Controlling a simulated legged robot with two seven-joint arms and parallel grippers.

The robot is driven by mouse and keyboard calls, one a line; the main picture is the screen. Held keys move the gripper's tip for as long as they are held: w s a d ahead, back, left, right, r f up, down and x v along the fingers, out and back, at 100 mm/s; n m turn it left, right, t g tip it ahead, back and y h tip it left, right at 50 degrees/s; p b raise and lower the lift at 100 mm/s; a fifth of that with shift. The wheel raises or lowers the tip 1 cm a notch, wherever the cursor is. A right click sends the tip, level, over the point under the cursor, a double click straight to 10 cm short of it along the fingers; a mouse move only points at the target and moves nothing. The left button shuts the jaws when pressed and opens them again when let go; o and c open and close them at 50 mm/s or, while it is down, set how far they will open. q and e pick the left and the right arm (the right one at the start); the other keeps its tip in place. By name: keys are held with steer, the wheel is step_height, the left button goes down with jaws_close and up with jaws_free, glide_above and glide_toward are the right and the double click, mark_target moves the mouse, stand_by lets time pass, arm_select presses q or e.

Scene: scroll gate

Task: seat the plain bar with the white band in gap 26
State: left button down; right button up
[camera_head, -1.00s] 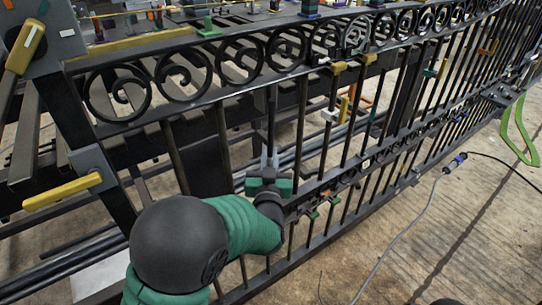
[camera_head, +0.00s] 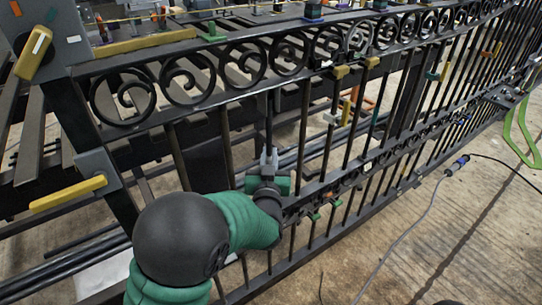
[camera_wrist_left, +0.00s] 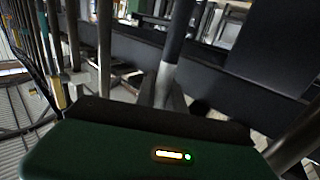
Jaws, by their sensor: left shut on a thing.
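My left gripper (camera_head: 269,158) is in the middle of the head view, in front of the gate, its grey fingers pointing up. It is shut on a dark upright bar (camera_head: 269,115), which rises to just under the scroll band. The bar also shows in the left wrist view (camera_wrist_left: 181,32), between the pale fingers (camera_wrist_left: 165,88). The gate's scroll band (camera_head: 205,100) runs above. I cannot read gap numbers, nor tell whether the bar's ends are seated. My right gripper is not in view.
Fixed upright bars stand on both sides, one at left (camera_head: 227,135). Yellow-handled clamps sit at the gate's left post (camera_head: 68,193) and along its bars (camera_head: 341,72). A lower rail (camera_head: 340,182) crosses near my wrist. A grey cable (camera_head: 405,230) lies on the open floor at right.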

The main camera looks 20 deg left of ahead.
arm_select(q)
steer(key=shift+a, duration=0.15)
steer(key=c, duration=1.3)
jaws_free()
steer(key=shift+c, duration=0.2)
steer(key=p+v, duration=1.3)
steer(key=v, duration=0.3)
steer(key=shift+s, duration=0.35)
